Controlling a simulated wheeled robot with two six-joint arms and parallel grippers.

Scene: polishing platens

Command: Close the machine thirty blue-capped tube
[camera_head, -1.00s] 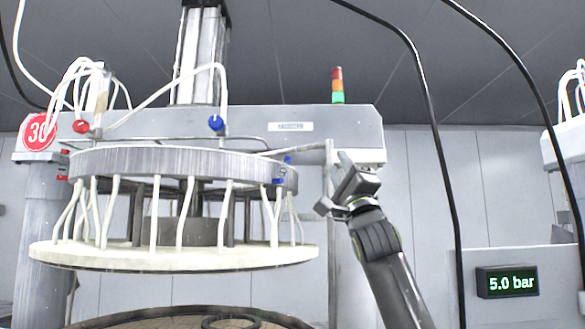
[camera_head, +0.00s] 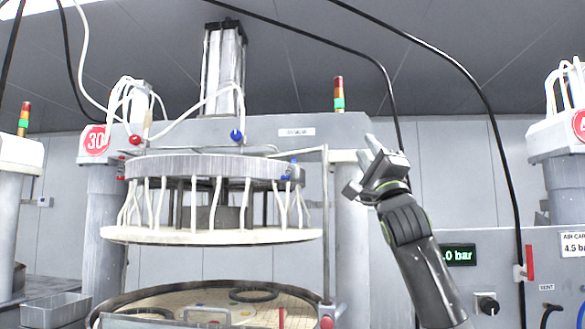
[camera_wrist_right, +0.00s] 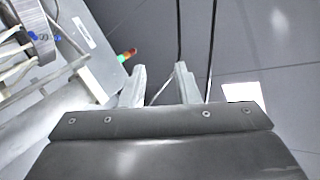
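Machine thirty, with its red "30" sign (camera_head: 95,140), stands left of centre in the head view. A white tube with a blue cap (camera_head: 236,136) curves up over its crossbeam, and a red-capped fitting (camera_head: 135,140) sits to its left. Another blue fitting (camera_head: 295,172) is at the right of the raised upper ring. My right gripper (camera_head: 364,164) is raised at the right end of the crossbeam, away from the blue-capped tube. In the right wrist view its fingers (camera_wrist_right: 160,72) are apart with nothing between them. My left gripper is out of view.
The round lower platen (camera_head: 190,300) lies below the raised white plate (camera_head: 210,236). A vertical post (camera_head: 325,225) stands at the machine's right. A panel with a black knob (camera_head: 487,303) and red handle (camera_head: 530,262) is at right. Black cables hang above. A metal tray (camera_head: 55,307) is lower left.

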